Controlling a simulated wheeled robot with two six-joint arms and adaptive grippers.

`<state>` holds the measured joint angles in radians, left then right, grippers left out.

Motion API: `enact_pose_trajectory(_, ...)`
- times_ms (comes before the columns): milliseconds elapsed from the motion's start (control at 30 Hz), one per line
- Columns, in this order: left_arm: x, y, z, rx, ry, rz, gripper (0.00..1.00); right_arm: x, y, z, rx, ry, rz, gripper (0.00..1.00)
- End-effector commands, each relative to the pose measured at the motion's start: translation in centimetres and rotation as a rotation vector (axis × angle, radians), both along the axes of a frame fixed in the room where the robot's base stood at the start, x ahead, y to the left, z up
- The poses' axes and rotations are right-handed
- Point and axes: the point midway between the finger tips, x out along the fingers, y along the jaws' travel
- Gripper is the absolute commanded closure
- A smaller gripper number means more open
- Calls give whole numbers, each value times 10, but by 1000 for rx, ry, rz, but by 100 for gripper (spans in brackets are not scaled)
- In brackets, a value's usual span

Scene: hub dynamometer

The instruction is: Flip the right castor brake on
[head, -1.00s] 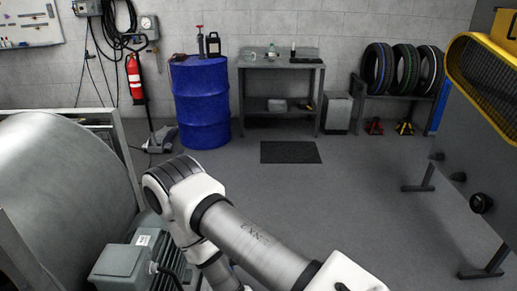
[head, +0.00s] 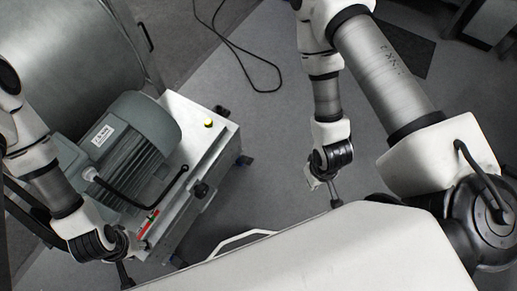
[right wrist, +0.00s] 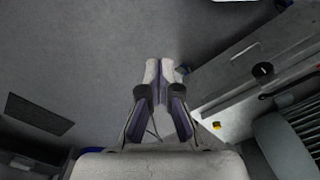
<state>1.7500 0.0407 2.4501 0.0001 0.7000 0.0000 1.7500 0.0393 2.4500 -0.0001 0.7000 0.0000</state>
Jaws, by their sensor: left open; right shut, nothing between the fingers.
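The dynamometer's cart (head: 178,120) has dark castors with blue parts at its lower edge. One castor (head: 243,160) shows at the cart's right corner, another (head: 178,262) at the near end. In the right wrist view the corner castor (right wrist: 183,70) is just beside my fingertips in the picture; I cannot tell its depth. A brake lever cannot be made out. My right gripper (head: 335,203) is shut and empty, pointing down right of the cart; its closed fingers (right wrist: 160,70) show. My left gripper (head: 124,272) is open near the cart's near end, partly hidden.
A grey-green motor (head: 140,140) sits on the cart beside a large steel drum (head: 75,45). A black knob (head: 200,190) sticks out of the cart's side. A yellow button (head: 208,124) is on top. A black cable (head: 240,60) lies on the floor. Floor right of the cart is clear.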

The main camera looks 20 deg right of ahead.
Motion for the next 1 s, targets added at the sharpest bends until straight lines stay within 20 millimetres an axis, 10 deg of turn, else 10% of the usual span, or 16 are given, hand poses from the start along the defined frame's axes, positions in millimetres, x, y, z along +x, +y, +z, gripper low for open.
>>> enact_pose_trajectory(267, 0, 0, -23, 0, 0, 0, 57, 13, 2, -30, 18, -35, 19, 100)
enact_pose_trajectory(700, 0, 0, -264, 0, 0, -1, 57, 210, 29, -323, 232, -625, 393, 100)
enact_pose_trajectory(1000, 0, 0, -352, 0, 0, -1, 57, 283, 30, -405, 288, -908, 626, 100)
